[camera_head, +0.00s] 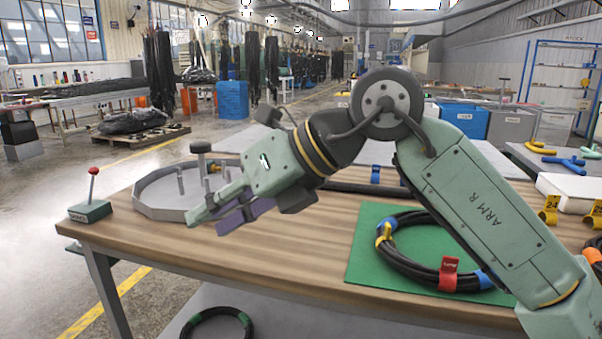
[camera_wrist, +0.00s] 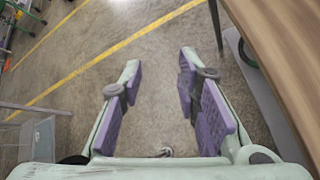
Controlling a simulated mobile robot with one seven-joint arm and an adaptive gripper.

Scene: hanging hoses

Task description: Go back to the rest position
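My gripper (camera_head: 211,220) is held in the air over the front left part of the wooden table (camera_head: 290,255), pointing left and slightly down. In the wrist view my gripper (camera_wrist: 160,62) has its two purple-padded fingers apart, with only bare floor between them. It holds nothing. My arm is bent, its elbow high in the middle of the head view. Part of the tabletop is hidden behind the arm.
A grey round fixture with pegs (camera_head: 160,208) stands just behind my gripper. A red-knobbed lever (camera_head: 92,185) is at the left corner. A black hose coil (camera_head: 410,268) lies on a green mat (camera_head: 361,262). Another coil (camera_head: 245,318) is below the table edge.

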